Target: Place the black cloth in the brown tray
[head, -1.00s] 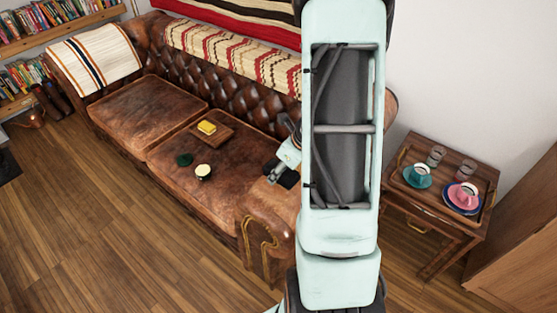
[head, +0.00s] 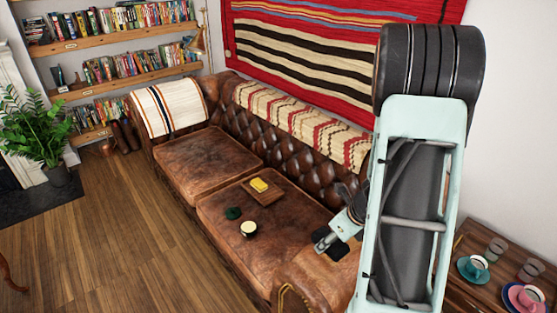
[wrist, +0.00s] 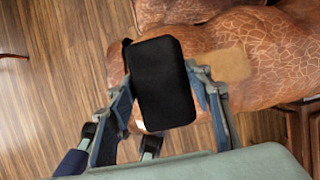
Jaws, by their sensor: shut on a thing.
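The black cloth (wrist: 163,85) looks like a flat, dark rectangle in the wrist view. My gripper (wrist: 160,78) is shut on it, with one finger at each long side. A small brown wooden tray (head: 273,198) lies on the right seat cushion, to the left of and beyond my gripper. A yellow block (head: 260,185) sits on it. My arm hides part of the sofa's right end.
A dark green item (head: 233,213) and a small cream-topped pot (head: 248,229) lie on the cushion near the tray. The brown leather sofa (head: 205,158) has a free left cushion. A wooden side table (head: 468,240) at right holds glasses and cups.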

